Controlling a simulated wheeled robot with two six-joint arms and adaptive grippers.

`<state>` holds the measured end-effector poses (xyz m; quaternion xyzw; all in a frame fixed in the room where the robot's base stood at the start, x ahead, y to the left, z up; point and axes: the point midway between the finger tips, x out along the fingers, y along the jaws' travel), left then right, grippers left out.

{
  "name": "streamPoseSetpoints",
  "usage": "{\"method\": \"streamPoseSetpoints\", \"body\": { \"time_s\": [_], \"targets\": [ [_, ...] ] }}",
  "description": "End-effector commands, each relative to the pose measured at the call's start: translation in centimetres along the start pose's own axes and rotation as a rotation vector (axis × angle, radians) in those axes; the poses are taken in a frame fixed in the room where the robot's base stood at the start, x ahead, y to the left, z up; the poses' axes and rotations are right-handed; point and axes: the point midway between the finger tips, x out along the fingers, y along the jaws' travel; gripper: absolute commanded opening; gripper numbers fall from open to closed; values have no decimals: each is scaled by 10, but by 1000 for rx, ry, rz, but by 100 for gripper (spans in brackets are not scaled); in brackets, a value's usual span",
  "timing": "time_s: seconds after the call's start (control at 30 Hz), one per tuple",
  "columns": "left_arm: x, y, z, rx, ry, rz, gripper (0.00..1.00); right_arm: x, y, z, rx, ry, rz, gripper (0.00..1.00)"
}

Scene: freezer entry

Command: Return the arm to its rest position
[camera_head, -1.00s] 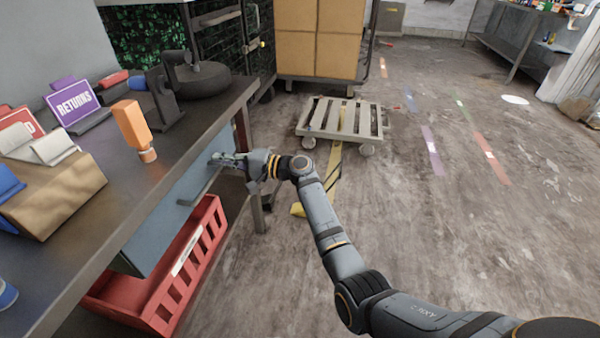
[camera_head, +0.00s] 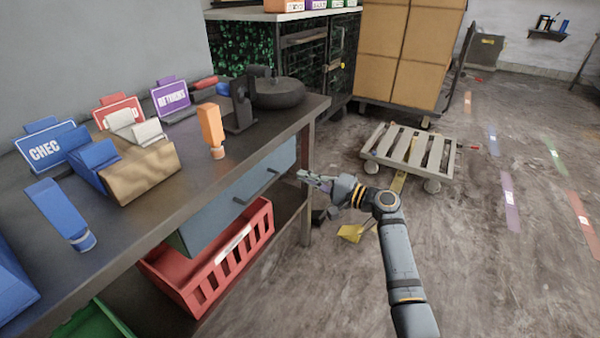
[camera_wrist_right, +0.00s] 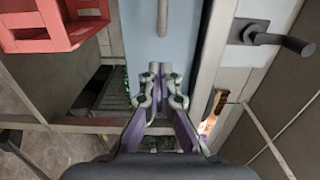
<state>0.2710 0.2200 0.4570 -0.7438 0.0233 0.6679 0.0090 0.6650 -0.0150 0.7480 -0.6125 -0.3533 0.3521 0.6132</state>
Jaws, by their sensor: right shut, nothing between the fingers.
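My right arm reaches up from the bottom right of the head view. The blue drawer (camera_head: 230,205) sits under the dark workbench (camera_head: 190,195). My left gripper is not in view.
A red crate (camera_head: 215,270) stands under the bench. An orange bottle-like item (camera_head: 211,125) and a cardboard box (camera_head: 145,175) stand on the bench. A slatted low cart (camera_head: 408,150) and a yellow item (camera_head: 352,232) are on the floor. The floor at right is mostly clear.

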Motion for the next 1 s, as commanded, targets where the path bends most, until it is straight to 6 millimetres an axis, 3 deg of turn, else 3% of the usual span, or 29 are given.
{"method": "streamPoseSetpoints", "body": {
  "time_s": [0.1,0.3,0.67,0.77,0.87,1.0],
  "targets": [
    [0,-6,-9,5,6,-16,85,-26,1,0,-1,1,4,0],
    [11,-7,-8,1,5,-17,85,-52,1,0,1,-1,2,0],
    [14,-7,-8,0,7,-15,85,-58,5,2,-3,-2,11,0],
    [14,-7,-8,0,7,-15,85,-64,35,15,-41,-6,90,0],
    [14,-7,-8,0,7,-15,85,-84,98,46,-123,-24,269,0],
    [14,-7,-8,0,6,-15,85,-141,194,100,-267,-82,600,0]
  ]
}}
